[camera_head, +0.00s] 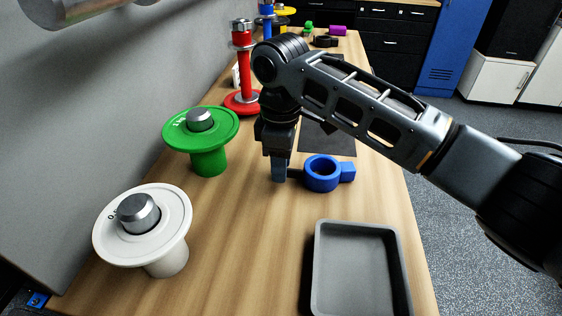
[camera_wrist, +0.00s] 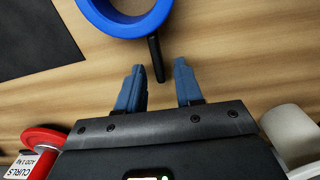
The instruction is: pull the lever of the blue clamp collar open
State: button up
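The blue clamp collar (camera_head: 322,186) lies on the wooden bench, right of my gripper (camera_head: 279,176). Its ring also shows at the top of the wrist view (camera_wrist: 124,30). A thin black lever (camera_wrist: 156,58) sticks out from the ring toward my gripper (camera_wrist: 158,72). My gripper points down with its blue fingers apart. The lever's free end lies in the gap between the fingertips, nearer the left one in the wrist view, with no clear contact. In the head view the lever (camera_head: 295,174) is partly hidden by the fingers.
A grey tray (camera_head: 316,270) stands at the bench's front right. A green spool (camera_head: 210,160) and a white spool (camera_head: 165,265) stand at left, with a red stand (camera_head: 244,75) behind. A dark mat (camera_head: 330,142) lies behind the collar. Bare bench lies left of the tray.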

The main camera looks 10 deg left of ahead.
jog(key=shift+r, duration=0.1)
notch_tip(320, 180, up, 8)
jog(key=shift+f, duration=0.2)
dwell(0.4)
notch_tip(320, 180, up, 2)
jog(key=a+r+y+p, duration=0.1)
jog(key=a+y+p, duration=0.1)
jog(key=y+p, duration=0.2)
jog(key=p, duration=0.1)
send_over(300, 170)
notch_tip(300, 170, down, 3)
jog(key=shift+f, duration=0.15)
jog(key=shift+f+y, duration=0.25)
jog(key=shift+y, duration=0.05)
jog(key=shift+p+x, duration=0.6)
jog(key=shift+x, duration=3.1)
